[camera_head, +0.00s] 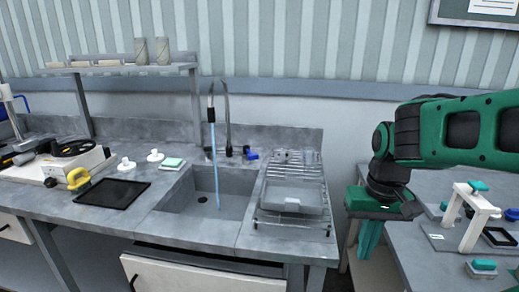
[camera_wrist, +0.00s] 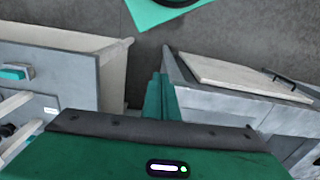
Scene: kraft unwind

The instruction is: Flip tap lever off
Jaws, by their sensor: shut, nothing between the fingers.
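A tall gooseneck tap (camera_head: 227,115) stands at the back of the grey sink (camera_head: 180,199), and a blue stream of water (camera_head: 215,165) falls from its spout into the basin. A small blue piece (camera_head: 251,155) sits at the right of the tap's base; it may be the lever, but it is too small to be sure. My gripper (camera_head: 369,240) hangs right of the sink counter, well apart from the tap, with its teal fingers pointing down. In the wrist view my gripper (camera_wrist: 160,97) is shut and empty above the gap between two benches. The tap is not in the wrist view.
A dish rack (camera_head: 290,198) stands right of the basin. A black tray (camera_head: 113,192), a sponge (camera_head: 173,163) and a yellow-handled object (camera_head: 78,178) lie to the left. A bench with a white frame (camera_head: 478,215) stands at the right. A shelf (camera_head: 120,68) rises at the back left.

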